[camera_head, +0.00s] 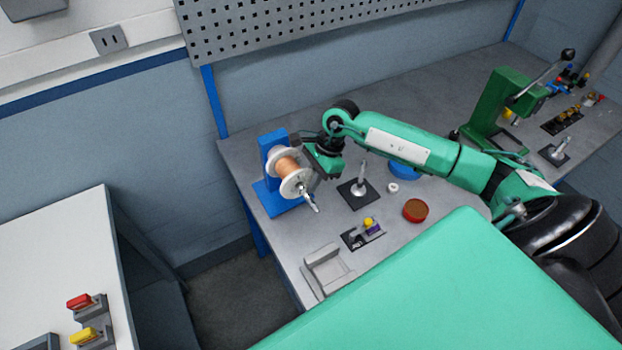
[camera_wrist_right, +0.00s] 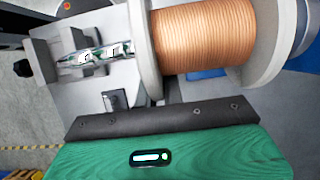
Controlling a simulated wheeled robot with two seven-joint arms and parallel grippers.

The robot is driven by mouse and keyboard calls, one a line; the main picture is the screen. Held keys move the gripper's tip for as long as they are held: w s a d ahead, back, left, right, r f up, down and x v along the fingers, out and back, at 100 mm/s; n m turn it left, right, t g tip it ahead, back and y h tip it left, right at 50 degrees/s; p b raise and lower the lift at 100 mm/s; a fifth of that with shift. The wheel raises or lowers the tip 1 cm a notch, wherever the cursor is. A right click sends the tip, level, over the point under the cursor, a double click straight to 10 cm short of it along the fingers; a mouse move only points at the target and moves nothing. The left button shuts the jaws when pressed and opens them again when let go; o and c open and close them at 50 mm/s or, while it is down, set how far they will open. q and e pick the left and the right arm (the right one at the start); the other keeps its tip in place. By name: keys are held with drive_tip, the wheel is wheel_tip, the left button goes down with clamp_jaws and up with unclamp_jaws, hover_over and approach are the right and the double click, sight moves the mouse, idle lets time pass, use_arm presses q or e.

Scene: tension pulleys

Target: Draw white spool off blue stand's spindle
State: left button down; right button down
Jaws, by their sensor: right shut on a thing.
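The white spool (camera_head: 302,186), wound with copper-coloured wire, sits beside the upright of the blue stand (camera_head: 272,141). The metal spindle (camera_head: 311,203) sticks out past the spool's front flange, so the spool is around it. My right gripper (camera_head: 301,163) reaches the spool from its right side and is shut on it. In the right wrist view, the spool's copper winding (camera_wrist_right: 205,38) and white flange (camera_wrist_right: 146,55) are close above the dark gripper edge, with the shiny spindle end to the left. Its fingertips are partly hidden. My left gripper is not in view.
A grey post on a black base (camera_head: 358,192), a small white ring (camera_head: 393,188) and a red-brown round piece (camera_head: 415,210) stand right of the spool. A grey holder (camera_head: 325,268) is at the table's front edge. A green press (camera_head: 490,110) stands at the back right.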

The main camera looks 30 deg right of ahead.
drive_tip(key=shift+s, duration=1.1)
drive_tip(key=shift+r+b, duration=0.1)
drive_tip(key=shift+b, duration=0.6)
drive_tip(key=shift+s+a, duration=0.1)
drive_tip(key=shift+s, duration=0.05)
idle(0.5)
drive_tip(key=shift+s+a+b, duration=0.1)
drive_tip(key=shift+s+b, duration=0.5)
drive_tip(key=shift+s, duration=1.05)
drive_tip(key=shift+b, duration=0.3)
drive_tip(key=shift+s+a+b, duration=0.1)
drive_tip(key=shift+s+b, duration=0.95)
drive_tip(key=shift+s, duration=0.7)
